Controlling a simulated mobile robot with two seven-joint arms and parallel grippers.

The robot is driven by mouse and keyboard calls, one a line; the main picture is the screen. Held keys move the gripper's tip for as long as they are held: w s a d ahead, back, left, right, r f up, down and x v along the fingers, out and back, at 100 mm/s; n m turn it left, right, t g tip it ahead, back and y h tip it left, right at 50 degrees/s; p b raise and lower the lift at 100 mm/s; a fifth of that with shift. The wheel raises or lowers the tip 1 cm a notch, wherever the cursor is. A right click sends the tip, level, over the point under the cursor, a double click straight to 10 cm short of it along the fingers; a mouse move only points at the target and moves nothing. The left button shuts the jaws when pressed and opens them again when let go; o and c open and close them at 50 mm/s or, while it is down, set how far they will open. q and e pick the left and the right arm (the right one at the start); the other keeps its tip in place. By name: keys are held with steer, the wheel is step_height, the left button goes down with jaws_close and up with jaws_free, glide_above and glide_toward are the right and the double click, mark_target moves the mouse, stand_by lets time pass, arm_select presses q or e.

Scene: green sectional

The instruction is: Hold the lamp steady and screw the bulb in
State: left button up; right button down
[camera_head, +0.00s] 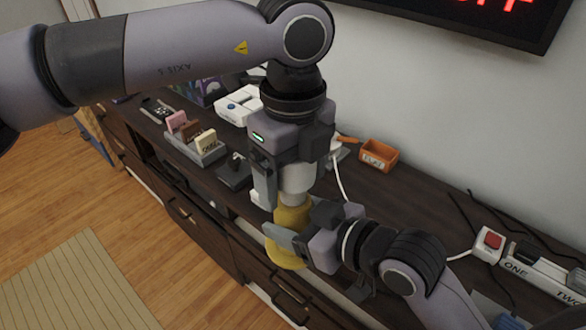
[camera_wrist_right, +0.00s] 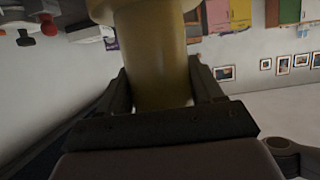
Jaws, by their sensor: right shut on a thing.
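The yellow lamp (camera_head: 287,252) stands on the dark wooden cabinet top, near its front edge, with its neck upright. My right gripper (camera_head: 294,226) is shut on the lamp's body from the right. The right wrist view shows the yellow body (camera_wrist_right: 158,70) between both fingers (camera_wrist_right: 160,88). A white bulb (camera_head: 298,178) sits directly above the lamp's neck. My left gripper (camera_head: 293,187) points down from above, with the bulb between its fingers. One finger shows at the bulb's left; the far finger is partly hidden, so its grip is unclear. The bulb's threads are hidden.
The cabinet top (camera_head: 415,205) also holds an orange tray (camera_head: 378,155), a grey holder with pink, brown and cream pieces (camera_head: 197,147), a white device (camera_head: 238,104), and a power strip with a red switch (camera_head: 491,241). White cables cross the top. The wall rises behind.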

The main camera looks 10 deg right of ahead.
arm_select(q)
steer(key=c, duration=0.9)
steer(key=m, duration=0.6)
steer(key=shift+m, duration=0.3)
steer(key=o, duration=1.2)
steer(key=shift+r, duration=2.3)
steer(key=shift+o, duration=0.3)
